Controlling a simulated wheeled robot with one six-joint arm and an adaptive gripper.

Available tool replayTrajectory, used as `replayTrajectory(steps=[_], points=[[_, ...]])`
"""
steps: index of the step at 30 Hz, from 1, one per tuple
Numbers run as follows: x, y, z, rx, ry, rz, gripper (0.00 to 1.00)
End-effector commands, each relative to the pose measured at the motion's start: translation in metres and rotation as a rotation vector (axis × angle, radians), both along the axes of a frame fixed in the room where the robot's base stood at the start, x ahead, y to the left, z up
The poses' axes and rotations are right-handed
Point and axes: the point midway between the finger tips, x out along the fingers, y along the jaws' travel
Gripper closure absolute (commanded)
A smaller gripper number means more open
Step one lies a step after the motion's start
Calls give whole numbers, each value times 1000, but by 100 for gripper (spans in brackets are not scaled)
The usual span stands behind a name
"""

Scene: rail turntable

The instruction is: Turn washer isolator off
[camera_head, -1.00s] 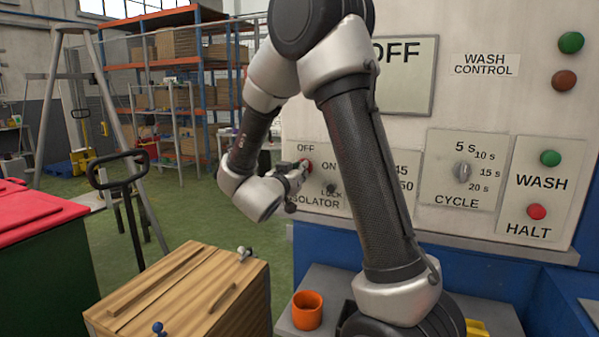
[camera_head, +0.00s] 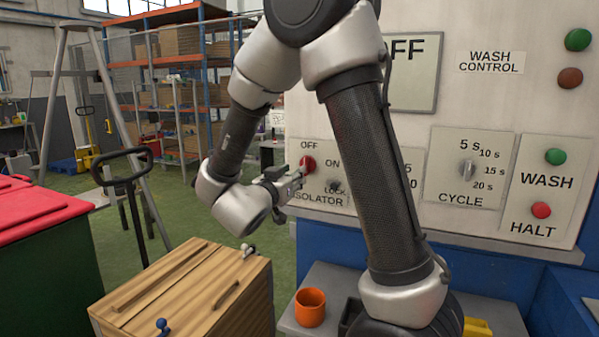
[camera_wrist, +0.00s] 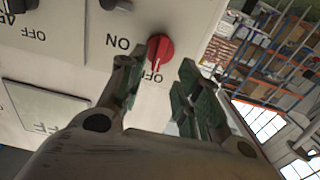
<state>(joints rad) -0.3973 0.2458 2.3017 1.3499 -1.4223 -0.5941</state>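The washer isolator is a red round knob (camera_head: 307,164) on the pale wall panel, with OFF above it and ON to its right in the head view. In the wrist view the red knob (camera_wrist: 160,50) is just ahead of the fingers, with its white mark towards the OFF label. My gripper (camera_wrist: 156,66) is open, one finger on each side of the line to the knob, with nothing between them. In the head view my gripper (camera_head: 291,184) is at the lower left of the knob. A small gap to the knob seems to show; exact contact cannot be told.
A grey lock fitting (camera_head: 335,186) is right of the knob. The CYCLE dial (camera_head: 467,169) and wash buttons (camera_head: 555,157) are further right, partly beyond my arm. A wooden crate (camera_head: 190,290), orange cup (camera_head: 310,307) and red-lidded bin (camera_head: 40,215) stand below and left.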

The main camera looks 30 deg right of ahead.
Motion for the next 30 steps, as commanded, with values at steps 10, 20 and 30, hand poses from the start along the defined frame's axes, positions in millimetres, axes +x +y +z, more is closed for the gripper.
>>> replayTrajectory(steps=[10,20,30], points=[[-26,33,0,0,0,0,66],[-26,33,0,0,0,0,66],[-6,50,-28,138,20,107,66]])
